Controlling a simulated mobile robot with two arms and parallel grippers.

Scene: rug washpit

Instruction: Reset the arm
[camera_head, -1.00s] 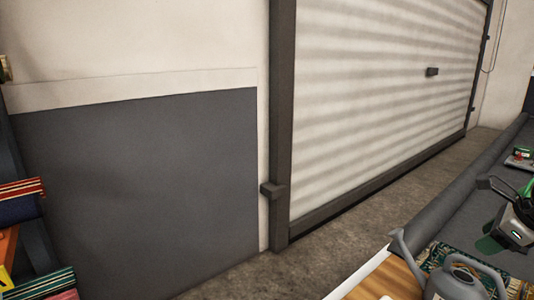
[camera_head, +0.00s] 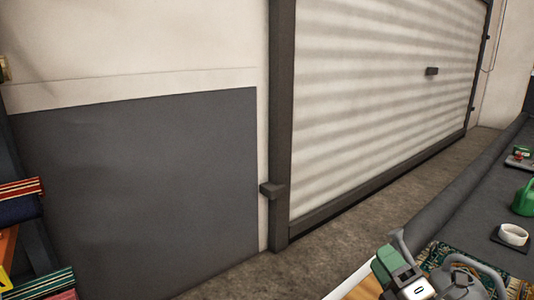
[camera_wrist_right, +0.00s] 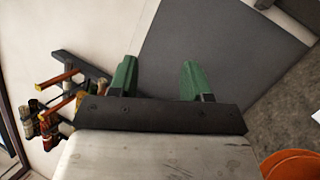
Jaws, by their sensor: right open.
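My right gripper (camera_head: 393,262) is at the bottom of the head view, in front of the grey watering can (camera_head: 462,278), partly covering it. Whether they touch cannot be told. In the right wrist view its two green fingers (camera_wrist_right: 158,78) stand wide apart with nothing between them. My left gripper is not in view.
A patterned rug (camera_head: 436,254) lies around the grey can. A green container (camera_head: 525,198) and a white ring (camera_head: 513,234) on a dark pad stand at right. Rolled rugs (camera_head: 18,200) sit on a rack at left. An orange round object (camera_wrist_right: 292,166) shows in the wrist view.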

